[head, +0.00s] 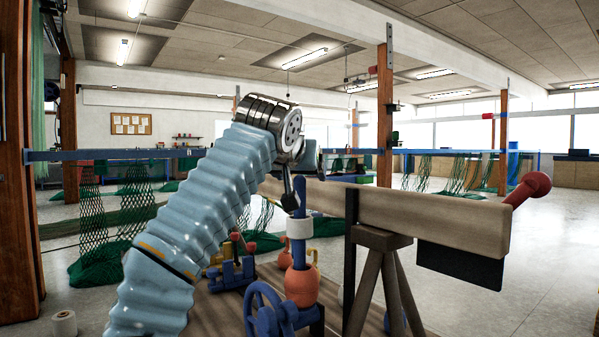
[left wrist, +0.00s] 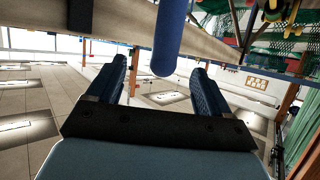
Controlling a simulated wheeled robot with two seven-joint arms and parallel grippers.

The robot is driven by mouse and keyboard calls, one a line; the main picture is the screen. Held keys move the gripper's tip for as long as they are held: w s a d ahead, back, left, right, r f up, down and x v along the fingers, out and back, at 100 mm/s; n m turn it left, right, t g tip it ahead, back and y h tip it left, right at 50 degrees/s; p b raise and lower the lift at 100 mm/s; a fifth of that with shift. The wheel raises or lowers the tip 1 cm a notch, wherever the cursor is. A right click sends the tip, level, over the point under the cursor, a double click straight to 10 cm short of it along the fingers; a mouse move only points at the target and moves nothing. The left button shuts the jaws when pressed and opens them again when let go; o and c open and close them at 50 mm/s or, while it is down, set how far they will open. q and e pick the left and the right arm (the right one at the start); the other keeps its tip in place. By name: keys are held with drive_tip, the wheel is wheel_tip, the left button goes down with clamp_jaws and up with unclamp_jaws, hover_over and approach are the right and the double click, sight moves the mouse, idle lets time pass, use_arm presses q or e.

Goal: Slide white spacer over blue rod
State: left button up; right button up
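The blue rod (head: 300,200) stands upright at the centre of the head view. The white spacer (head: 299,228) appears around it partway down, with blue showing above and below. An orange rounded piece (head: 300,285) sits at the rod's foot. My left gripper (head: 291,192) is at the rod's upper end, partly hidden by its own wrist. In the left wrist view its two blue fingers (left wrist: 160,88) are spread apart with nothing between the pads. The blue rod (left wrist: 171,38) ends near the gap between them; contact is not visible. The spacer does not show there. My right gripper is out of view.
A long wooden beam (head: 430,215) on a trestle (head: 380,265) runs just behind and right of the rod. A blue handwheel (head: 268,312) stands at the front, and a blue fixture (head: 232,272) is left of the rod. Green nets (head: 95,235) hang behind.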

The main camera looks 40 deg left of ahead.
use_arm(q)
drive_tip(key=shift+o, duration=0.5)
drive_tip(key=p+v, duration=0.1)
drive_tip(key=v, duration=1.2)
drive_tip(key=shift+s+r, duration=0.2)
drive_tip(key=shift+s, duration=0.15)
drive_tip(key=shift+d+f, duration=0.1)
drive_tip(key=shift+d, duration=0.1)
